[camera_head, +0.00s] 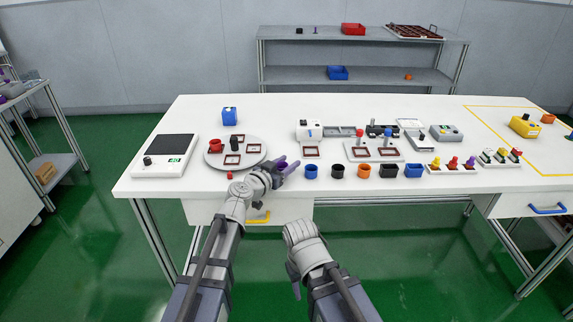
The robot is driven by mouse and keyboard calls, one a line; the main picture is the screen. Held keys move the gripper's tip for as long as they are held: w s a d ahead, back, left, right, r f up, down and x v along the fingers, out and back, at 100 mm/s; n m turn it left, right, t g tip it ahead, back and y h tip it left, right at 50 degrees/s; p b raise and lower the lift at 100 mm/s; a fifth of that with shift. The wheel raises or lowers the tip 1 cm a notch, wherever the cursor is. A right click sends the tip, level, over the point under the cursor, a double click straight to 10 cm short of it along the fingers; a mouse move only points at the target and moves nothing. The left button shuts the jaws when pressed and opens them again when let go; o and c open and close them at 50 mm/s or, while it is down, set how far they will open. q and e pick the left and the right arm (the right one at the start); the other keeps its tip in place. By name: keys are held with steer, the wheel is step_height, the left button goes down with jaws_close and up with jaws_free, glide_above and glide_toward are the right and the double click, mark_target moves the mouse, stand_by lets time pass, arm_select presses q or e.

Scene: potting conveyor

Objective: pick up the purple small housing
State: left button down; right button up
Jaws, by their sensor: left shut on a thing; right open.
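The purple small housing (283,165) is at the tip of my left gripper (279,175), at the table's front edge beside the round grey plate. The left gripper is shut on it, and the fingers hide part of it. I cannot tell whether the housing touches the table. My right gripper (295,288) is low in front of the table, away from the objects. It is open and empty.
A round grey plate (213,161) with red frames and a red cup is left of the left gripper. Several blue, black and orange housings (337,171) line the front edge to its right. A scale (166,168) stands at the left.

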step_height(320, 180, up, 19)
steer(key=p, duration=1.8)
